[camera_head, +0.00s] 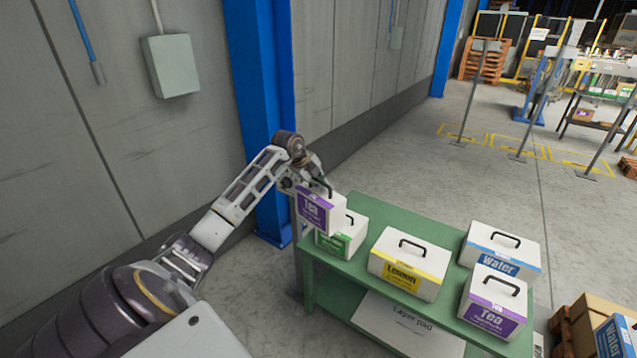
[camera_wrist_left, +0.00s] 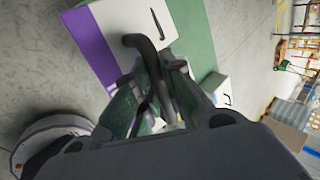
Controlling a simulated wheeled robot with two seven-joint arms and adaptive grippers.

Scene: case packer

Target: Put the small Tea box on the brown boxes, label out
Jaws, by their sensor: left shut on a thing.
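The small Tea box (camera_head: 318,212), white with a purple label band, hangs by its black handle from my left gripper (camera_head: 322,187) at the table's far left end. Its label faces the head camera. It appears raised and partly covers the white box with a green label (camera_head: 343,240). In the left wrist view the small Tea box (camera_wrist_left: 95,42) is tilted, and my left gripper (camera_wrist_left: 155,60) is shut at its handle. The brown boxes (camera_head: 583,312) are at the lower right, partly cut off, with a blue-labelled Water box (camera_head: 615,338) on them. My right gripper is not in view.
The green table (camera_head: 372,205) also bears a yellow Lemon box (camera_head: 408,264), a Water box (camera_head: 500,250) and a larger purple Tea box (camera_head: 495,303). A layer pad (camera_head: 405,325) lies on its lower shelf. A blue column (camera_head: 262,110) stands close behind my left arm.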

